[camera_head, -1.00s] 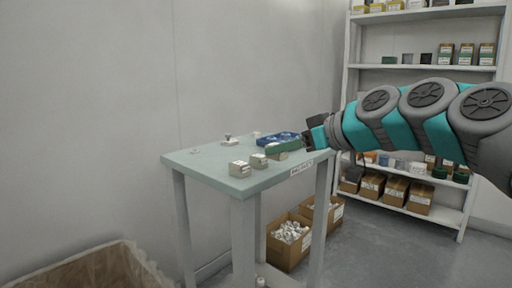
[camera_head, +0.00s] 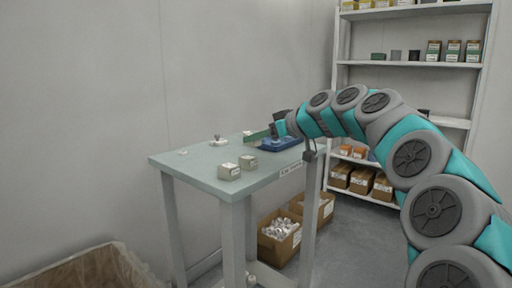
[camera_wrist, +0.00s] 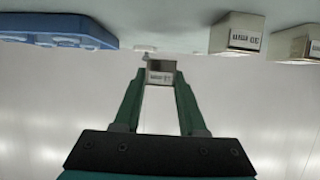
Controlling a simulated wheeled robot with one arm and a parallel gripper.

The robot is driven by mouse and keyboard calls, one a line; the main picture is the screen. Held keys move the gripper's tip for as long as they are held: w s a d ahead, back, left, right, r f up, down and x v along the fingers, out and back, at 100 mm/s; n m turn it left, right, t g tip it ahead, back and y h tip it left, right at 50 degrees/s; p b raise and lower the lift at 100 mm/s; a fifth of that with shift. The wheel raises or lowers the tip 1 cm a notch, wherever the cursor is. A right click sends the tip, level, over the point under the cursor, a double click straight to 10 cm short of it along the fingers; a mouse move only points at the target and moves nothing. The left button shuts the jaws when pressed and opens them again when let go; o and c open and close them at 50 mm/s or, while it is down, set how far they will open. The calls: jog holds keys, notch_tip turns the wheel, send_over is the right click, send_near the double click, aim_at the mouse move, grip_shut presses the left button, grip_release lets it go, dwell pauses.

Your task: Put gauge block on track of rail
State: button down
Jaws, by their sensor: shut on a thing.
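My gripper (camera_wrist: 161,85) is shut on a small grey, metallic-looking block with a printed label, which looks like the gauge block (camera_wrist: 161,68). The green fingers grip it by its two sides, near their tips. In the head view my gripper (camera_head: 250,137) is over the back part of the table, beside the blue tray. The held block is too small to make out clearly there. A small pale fixture with a knob (camera_head: 219,141) stands left of my gripper on the table; I cannot tell whether it is the rail. No track shows clearly.
Two pale labelled blocks (camera_head: 229,172) (camera_head: 248,162) stand near the front edge of the table (camera_head: 190,166). A blue tray (camera_head: 282,147) lies at the right. Cardboard boxes (camera_head: 280,238) are below, and shelves (camera_head: 408,66) stand behind. The table's left part is mostly clear.

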jog(key=shift+w+a+f, duration=0.1)
jog(key=shift+w+a, duration=0.05)
jog(key=shift+w, duration=0.55)
jog(key=shift+f, duration=1.7)
jog(key=shift+f, duration=0.15)
jog(key=shift+c, duration=2.3)
grip_release()
